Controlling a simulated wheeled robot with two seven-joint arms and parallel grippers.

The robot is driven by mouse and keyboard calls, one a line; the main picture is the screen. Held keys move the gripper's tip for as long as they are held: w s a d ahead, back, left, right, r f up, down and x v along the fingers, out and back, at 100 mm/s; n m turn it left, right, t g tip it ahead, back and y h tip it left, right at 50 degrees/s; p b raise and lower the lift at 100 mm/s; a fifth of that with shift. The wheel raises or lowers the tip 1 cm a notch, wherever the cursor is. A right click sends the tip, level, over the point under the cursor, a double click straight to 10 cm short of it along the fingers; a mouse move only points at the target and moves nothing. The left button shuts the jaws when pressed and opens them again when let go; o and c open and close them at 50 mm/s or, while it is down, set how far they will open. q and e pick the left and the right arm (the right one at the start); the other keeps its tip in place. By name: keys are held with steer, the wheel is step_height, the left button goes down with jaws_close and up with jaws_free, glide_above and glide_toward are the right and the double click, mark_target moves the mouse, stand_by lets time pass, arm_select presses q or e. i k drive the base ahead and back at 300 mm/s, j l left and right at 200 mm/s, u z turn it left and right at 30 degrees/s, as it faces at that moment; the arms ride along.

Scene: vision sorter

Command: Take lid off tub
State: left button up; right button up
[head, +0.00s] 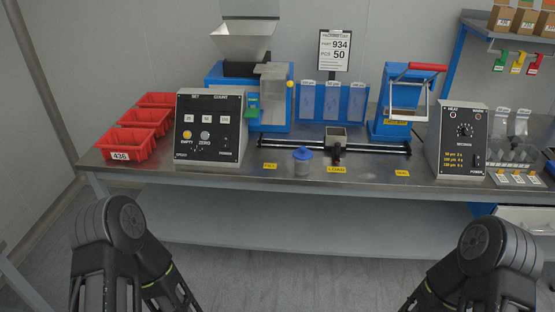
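My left arm is at the bottom left and my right arm at the bottom right. Neither gripper's fingertips can be seen, and both arms are well apart from the tub.
A count control box (210,152) stands left of the tub, with red bins (126,146) beyond. A rail (375,148) with a small carriage (336,140) runs behind the tub. A heat control box (462,165) stands right. The bench front (270,184) near the tub is mostly clear.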

mark_target(301, 168)
steer(key=i+l+u, duration=0.2)
steer(key=u, duration=0.25)
steer(key=i+l+u, duration=0.15)
steer(key=l+u, duration=0.35)
steer(key=i+l, duration=0.15)
steer(key=l, duration=0.35)
steer(key=i+l+u, duration=0.1)
steer(key=l, duration=0.35)
steer(key=i+l, duration=0.15)
steer(key=l, duration=0.35)
steer(key=i+l+u, duration=0.1)
steer(key=l, duration=0.4)
steer(key=i+l, duration=0.15)
steer(key=l, duration=0.35)
steer(key=j, duration=0.35)
steer(key=k+j, duration=0.15)
steer(key=j+u, duration=0.05)
steer(key=j, duration=0.05)
